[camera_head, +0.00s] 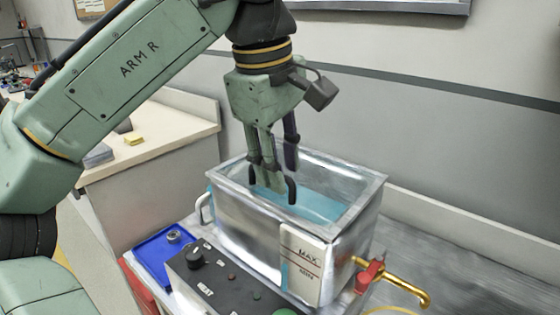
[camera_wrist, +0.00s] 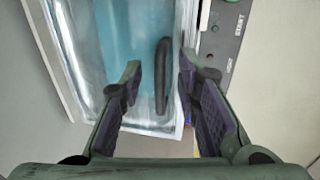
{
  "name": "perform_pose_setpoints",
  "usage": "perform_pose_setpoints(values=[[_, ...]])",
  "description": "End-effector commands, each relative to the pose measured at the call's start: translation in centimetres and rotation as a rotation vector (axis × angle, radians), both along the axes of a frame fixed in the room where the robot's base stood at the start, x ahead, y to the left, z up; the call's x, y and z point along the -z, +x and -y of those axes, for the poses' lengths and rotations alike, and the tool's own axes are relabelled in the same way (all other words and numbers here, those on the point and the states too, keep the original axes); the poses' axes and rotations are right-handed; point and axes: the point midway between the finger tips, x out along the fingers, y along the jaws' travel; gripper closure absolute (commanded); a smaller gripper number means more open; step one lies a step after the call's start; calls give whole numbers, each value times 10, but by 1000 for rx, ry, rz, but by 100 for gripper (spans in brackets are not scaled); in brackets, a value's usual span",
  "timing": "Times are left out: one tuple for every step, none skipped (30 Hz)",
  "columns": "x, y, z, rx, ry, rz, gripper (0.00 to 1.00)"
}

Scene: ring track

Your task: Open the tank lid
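The tank (camera_head: 240,225) is a metal-rimmed box with blue liquid showing inside, and it also shows in the wrist view (camera_wrist: 75,60). A clear, glassy surface over the blue appears to be the lid (camera_wrist: 115,45). A black bar handle (camera_wrist: 162,85) stands out against it in the wrist view. My gripper (camera_head: 273,183) points down over the tank top. In the wrist view my gripper (camera_wrist: 159,70) is open, with one finger on each side of the handle and a gap visible on both sides. The lid's edges are hard to make out.
A dark control panel (camera_head: 215,275) with knobs stands in front of the tank, with a blue tray (camera_head: 160,255) to its left. A brass tap (camera_head: 405,290) with a red valve sticks out at the right. A wall is behind; the metal bench (camera_head: 460,275) has free room at right.

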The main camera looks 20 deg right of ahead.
Motion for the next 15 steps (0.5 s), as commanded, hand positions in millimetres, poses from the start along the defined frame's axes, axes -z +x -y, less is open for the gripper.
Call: perform_pose_setpoints(values=[[0,0,0,0,0,0,70],[0,0,0,0,0,0,71],[0,0,0,0,0,0,74],[0,0,0,0,0,0,76],[0,0,0,0,0,0,78],[0,0,0,0,0,0,80],[0,0,0,0,0,0,82],[0,0,0,0,0,0,84],[0,0,0,0,0,0,87],[0,0,0,0,0,0,89],[0,0,0,0,0,0,91],[0,0,0,0,0,0,94],[0,0,0,0,0,0,96],[0,0,0,0,0,0,98],[0,0,0,0,0,0,100]])
